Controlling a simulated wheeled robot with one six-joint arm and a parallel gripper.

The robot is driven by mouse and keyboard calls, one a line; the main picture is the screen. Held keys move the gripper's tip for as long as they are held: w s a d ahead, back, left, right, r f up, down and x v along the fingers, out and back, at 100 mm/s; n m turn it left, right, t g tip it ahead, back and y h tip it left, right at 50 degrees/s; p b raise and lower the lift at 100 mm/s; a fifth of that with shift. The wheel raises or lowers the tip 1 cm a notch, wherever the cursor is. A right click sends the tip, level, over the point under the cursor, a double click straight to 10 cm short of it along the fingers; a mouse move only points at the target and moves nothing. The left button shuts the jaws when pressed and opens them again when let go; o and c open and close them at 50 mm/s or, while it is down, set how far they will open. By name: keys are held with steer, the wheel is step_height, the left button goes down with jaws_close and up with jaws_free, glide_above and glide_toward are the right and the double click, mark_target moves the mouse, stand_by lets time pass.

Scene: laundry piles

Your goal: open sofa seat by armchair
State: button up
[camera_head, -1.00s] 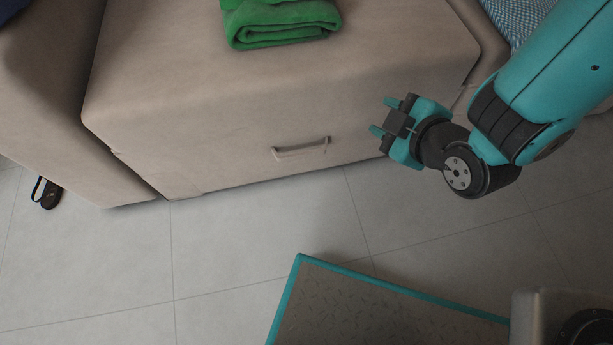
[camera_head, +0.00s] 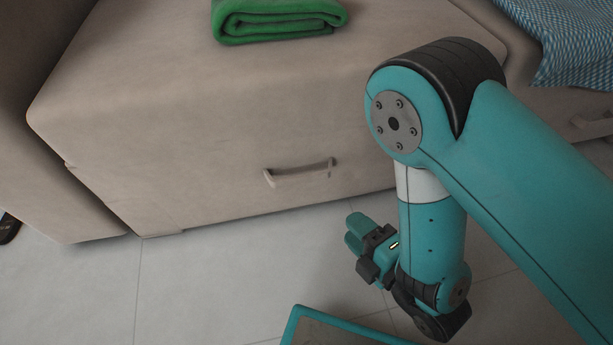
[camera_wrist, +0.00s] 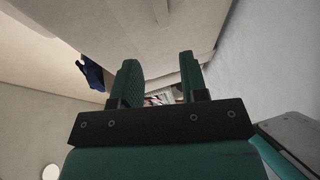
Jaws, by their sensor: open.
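The beige sofa seat (camera_head: 200,130) fills the head view's upper middle; its front panel looks closed. A bar handle (camera_head: 300,172) is fixed low on that panel. My gripper (camera_head: 353,234) is open and empty, below and right of the handle, apart from it, in front of the panel near floor height. In the wrist view, the two fingers of my gripper (camera_wrist: 158,66) stand apart with nothing between them. The beige sofa front (camera_wrist: 110,25) shows beyond them, with a small grey part, perhaps the handle, at the top edge. I cannot make out an armchair for certain.
A folded green cloth (camera_head: 278,20) lies on the seat. A beige armrest (camera_head: 45,185) stands left. A blue checked cloth (camera_head: 575,45) lies on the right section, which has another handle (camera_head: 595,124). A dark sandal (camera_head: 8,228) is far left. Tiled floor (camera_head: 215,285) before the sofa is clear.

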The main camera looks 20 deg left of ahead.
mark_target(304, 181)
steer(key=b+x, duration=0.3)
steer(key=x, duration=1.3)
steer(key=shift+f, duration=0.1)
jaws_close()
